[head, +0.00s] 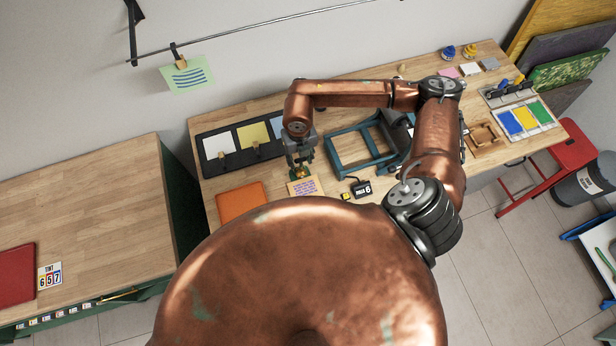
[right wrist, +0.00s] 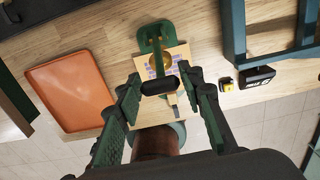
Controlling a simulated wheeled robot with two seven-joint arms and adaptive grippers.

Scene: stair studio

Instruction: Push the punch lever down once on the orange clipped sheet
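A pale orange sheet (head: 309,187) with purple print lies near the table's front edge. In the right wrist view, the sheet (right wrist: 177,60) lies under a green punch (right wrist: 151,36) whose lever ends in a dark oval handle (right wrist: 160,87). A small tan clip-like piece (right wrist: 173,99) shows beside the handle. My right gripper (head: 299,172) points down above the punch and hides much of it in the head view. In the right wrist view, its fingers (right wrist: 163,97) are apart, one on each side of the handle; contact is not clear. My left gripper is out of view.
An orange tray (head: 238,207) lies left of the sheet. A small yellow block (head: 345,196) and a dark counter-like box (head: 361,188) lie to its right. A teal frame (head: 337,166) stands behind them. A black board with cards (head: 214,164) lies behind the tray.

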